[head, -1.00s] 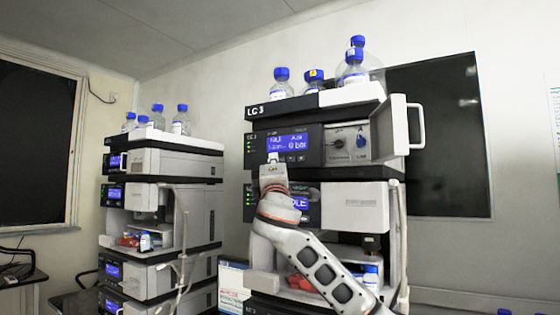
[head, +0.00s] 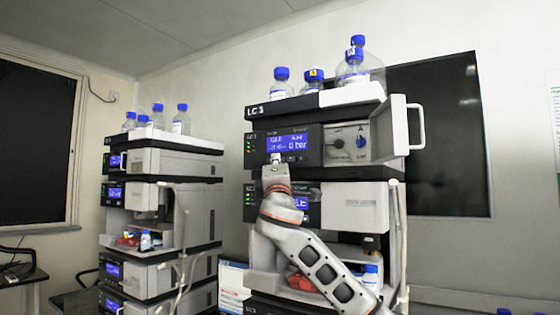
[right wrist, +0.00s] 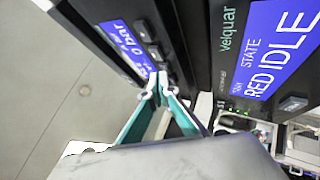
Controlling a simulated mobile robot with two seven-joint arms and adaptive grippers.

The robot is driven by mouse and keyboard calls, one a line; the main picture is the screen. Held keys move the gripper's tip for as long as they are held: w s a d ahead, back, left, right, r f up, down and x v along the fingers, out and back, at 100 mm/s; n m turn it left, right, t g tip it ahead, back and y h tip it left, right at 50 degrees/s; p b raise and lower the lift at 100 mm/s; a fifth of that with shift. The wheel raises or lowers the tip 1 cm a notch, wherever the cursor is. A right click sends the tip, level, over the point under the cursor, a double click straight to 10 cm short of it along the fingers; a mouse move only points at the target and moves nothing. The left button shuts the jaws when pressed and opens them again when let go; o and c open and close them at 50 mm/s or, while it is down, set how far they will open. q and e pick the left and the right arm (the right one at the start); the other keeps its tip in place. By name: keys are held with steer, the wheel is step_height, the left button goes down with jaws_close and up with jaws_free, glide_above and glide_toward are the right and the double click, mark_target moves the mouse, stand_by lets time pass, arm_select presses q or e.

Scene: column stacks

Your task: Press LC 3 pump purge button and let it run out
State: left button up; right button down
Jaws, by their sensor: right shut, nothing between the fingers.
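The LC 3 stack (head: 258,111) stands at centre right. Its upper pump module has a lit blue display (head: 287,142) showing 0 bar, with small buttons in a row below it. My right gripper (head: 275,158) is shut and empty, its tips at the panel just under the display. In the right wrist view the closed fingertips (right wrist: 158,78) lie at the end of the row of dark buttons (right wrist: 152,42) beside the 0 bar display (right wrist: 125,42). The tips cover part of that row, and I cannot tell whether they touch a button. My left gripper is not in view.
The pump's white door (head: 392,128) stands open at the right, beside a panel with knobs (head: 347,143). Blue-capped bottles (head: 282,82) stand on top. A module below shows a RED IDLE display (right wrist: 285,45). A second stack (head: 170,165) stands to the left.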

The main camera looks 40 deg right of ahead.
steer(key=shift+w+d, duration=0.1)
steer(key=shift+d, duration=0.1)
steer(key=shift+a, duration=0.1)
stand_by(0.4)
steer(key=shift+s+a, duration=0.35)
steer(key=shift+a, duration=0.35)
steer(key=shift+s+a+p, duration=0.15)
steer(key=shift+s+a, duration=0.15)
steer(key=shift+a, duration=0.45)
steer(key=shift+s+a+p, duration=0.15)
steer(key=shift+s+a, duration=0.2)
steer(key=shift+a, duration=0.45)
steer(key=shift+s+a+p, duration=0.15)
steer(key=shift+s+a, duration=0.15)
steer(key=shift+a, duration=0.45)
